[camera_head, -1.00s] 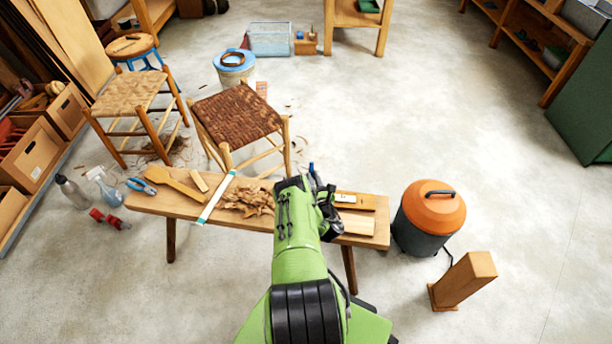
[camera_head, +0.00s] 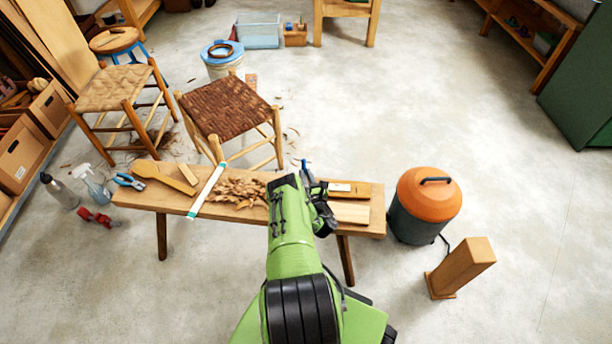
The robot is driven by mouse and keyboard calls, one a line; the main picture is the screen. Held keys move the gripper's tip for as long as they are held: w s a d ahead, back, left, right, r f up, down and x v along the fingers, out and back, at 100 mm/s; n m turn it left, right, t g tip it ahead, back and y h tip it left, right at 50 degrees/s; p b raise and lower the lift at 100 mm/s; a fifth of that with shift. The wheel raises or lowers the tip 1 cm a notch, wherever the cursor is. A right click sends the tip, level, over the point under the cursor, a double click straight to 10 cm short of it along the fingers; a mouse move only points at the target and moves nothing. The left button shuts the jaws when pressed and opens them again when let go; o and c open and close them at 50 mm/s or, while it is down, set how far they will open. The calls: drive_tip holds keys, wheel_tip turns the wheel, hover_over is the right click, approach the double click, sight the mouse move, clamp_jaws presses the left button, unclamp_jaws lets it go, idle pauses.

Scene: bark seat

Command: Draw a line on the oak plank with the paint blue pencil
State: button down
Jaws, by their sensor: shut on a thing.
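The blue pencil (camera_head: 304,165) shows as a short blue tip standing up just beyond my gripper (camera_head: 318,196). My gripper is at the right part of the low wooden bench and is shut on the pencil; my own green arm hides most of the fingers and the pencil's lower end. A pale plank (camera_head: 350,213), likely the oak plank, lies on the bench just right of my gripper, its left end hidden by the gripper. I cannot tell whether the pencil touches it, and no line shows on its visible part.
The bench (camera_head: 172,200) also holds a brown wood piece with a pale block (camera_head: 341,188), shavings (camera_head: 238,191), a white-and-teal strip (camera_head: 206,191) and blue pliers (camera_head: 129,181). An orange-topped canister (camera_head: 428,198) and a wooden post (camera_head: 460,268) stand right. Two woven chairs stand behind.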

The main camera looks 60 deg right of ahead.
drive_tip(key=shift+f, duration=0.4)
idle(0.6)
drive_tip(key=shift+w+d+f, duration=0.1)
drive_tip(key=shift+w+d, duration=0.25)
drive_tip(key=shift+d, duration=0.45)
drive_tip(key=shift+w+d, duration=0.3)
drive_tip(key=shift+d, duration=0.5)
wheel_tip(320, 180, up, 6)
drive_tip(key=p, duration=0.5)
drive_tip(key=shift+w, duration=0.1)
